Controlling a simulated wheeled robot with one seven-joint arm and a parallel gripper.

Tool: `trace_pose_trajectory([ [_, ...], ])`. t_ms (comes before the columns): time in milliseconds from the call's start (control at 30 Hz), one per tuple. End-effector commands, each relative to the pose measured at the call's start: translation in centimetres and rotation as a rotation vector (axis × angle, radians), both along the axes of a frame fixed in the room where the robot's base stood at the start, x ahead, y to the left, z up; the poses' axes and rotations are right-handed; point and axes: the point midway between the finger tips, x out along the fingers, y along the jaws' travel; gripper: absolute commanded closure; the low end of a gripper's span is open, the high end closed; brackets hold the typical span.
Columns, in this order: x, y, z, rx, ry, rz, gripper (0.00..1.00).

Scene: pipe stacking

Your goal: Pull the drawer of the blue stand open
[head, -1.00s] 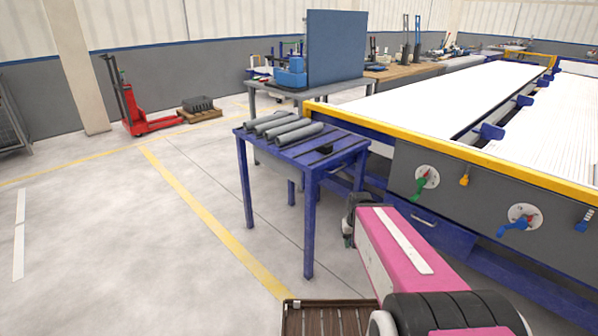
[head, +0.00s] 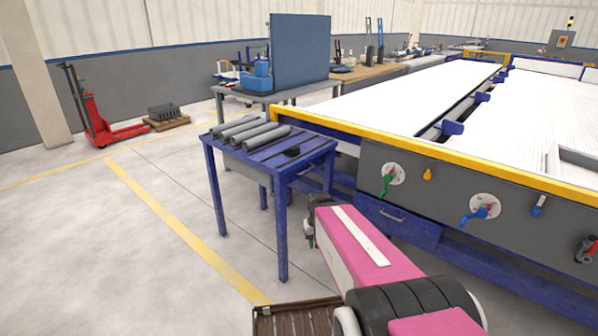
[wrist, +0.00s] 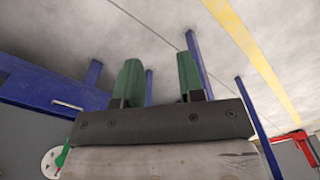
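The drawer (head: 398,220) has a blue front with a pale bar handle (head: 393,215). It sits low under the grey panel at the right and looks shut. In the wrist view, the drawer front (wrist: 30,88) and its handle (wrist: 67,104) show at the left. My gripper (head: 309,228) is left of the drawer in the head view, beside the blue table, and mostly hidden by my arm. In the wrist view, my gripper (wrist: 160,75) has two green fingers spread apart with nothing between them. It is not touching the handle.
The grey panel (head: 440,195) carries a green valve (head: 388,183) and a blue valve (head: 478,212).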

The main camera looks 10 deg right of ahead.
Motion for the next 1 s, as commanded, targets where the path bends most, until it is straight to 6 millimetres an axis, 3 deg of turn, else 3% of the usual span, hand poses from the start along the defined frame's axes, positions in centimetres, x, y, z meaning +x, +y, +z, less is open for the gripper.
trace_pose_trajectory([
  [133,1.6,-0.6,-0.4,-0.018,-0.050,0.024,0.64],
  [233,4.3,-1.6,-1.1,-0.054,-0.141,0.070,0.64],
  [467,13.3,-5.1,-1.9,-0.213,-0.456,0.268,0.64],
  [700,22.6,-8.0,-0.8,-0.448,-0.809,0.549,0.64],
  [1000,30.5,-9.0,1.8,-0.777,-1.218,0.927,0.64],
])
